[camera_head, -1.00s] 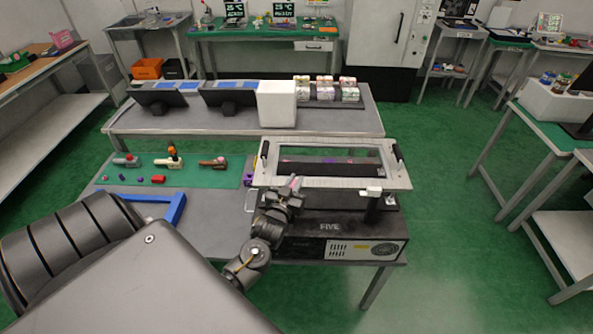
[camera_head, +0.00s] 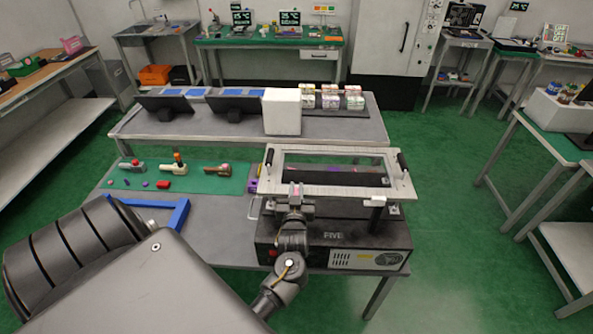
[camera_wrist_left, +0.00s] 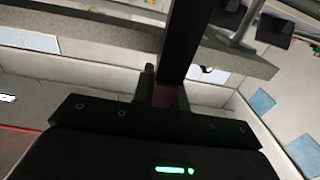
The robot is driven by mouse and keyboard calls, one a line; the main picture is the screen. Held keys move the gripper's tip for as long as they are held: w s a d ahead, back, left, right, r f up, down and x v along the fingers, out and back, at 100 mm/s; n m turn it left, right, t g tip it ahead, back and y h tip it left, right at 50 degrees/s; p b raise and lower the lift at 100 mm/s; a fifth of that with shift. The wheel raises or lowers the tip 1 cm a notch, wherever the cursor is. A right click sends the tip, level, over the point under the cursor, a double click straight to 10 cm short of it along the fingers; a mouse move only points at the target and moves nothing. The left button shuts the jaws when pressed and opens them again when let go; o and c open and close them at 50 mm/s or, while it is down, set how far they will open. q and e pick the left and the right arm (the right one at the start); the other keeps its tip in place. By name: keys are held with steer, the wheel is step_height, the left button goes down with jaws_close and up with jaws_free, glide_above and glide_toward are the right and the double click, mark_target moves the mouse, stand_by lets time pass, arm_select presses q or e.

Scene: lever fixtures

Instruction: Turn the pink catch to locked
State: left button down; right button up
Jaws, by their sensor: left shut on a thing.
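The pink catch (camera_wrist_left: 163,96) shows only as a small dark pink patch between the fingers of my left gripper (camera_wrist_left: 162,88) in the left wrist view. In the head view my left gripper (camera_head: 296,188) is at the front left part of the framed lid of a black machine, shut on the pink catch. The fingers hide most of the catch, so I cannot tell its exact angle or any locked mark. My right gripper is not in view.
The black machine (camera_head: 335,240) sits at the right of the grey table, under a pale lid frame (camera_head: 340,190) with black handles. A green mat (camera_head: 215,180) at left holds several lever pieces and small blocks. A blue bracket (camera_head: 180,215) lies in front.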

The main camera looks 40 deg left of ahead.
arm_select(q)
steer(key=shift+r, duration=0.1)
steer(key=c, duration=1.4)
jaws_free()
steer(key=shift+s+d, duration=0.2)
steer(key=b+v, duration=0.2)
steer(key=v, duration=0.5)
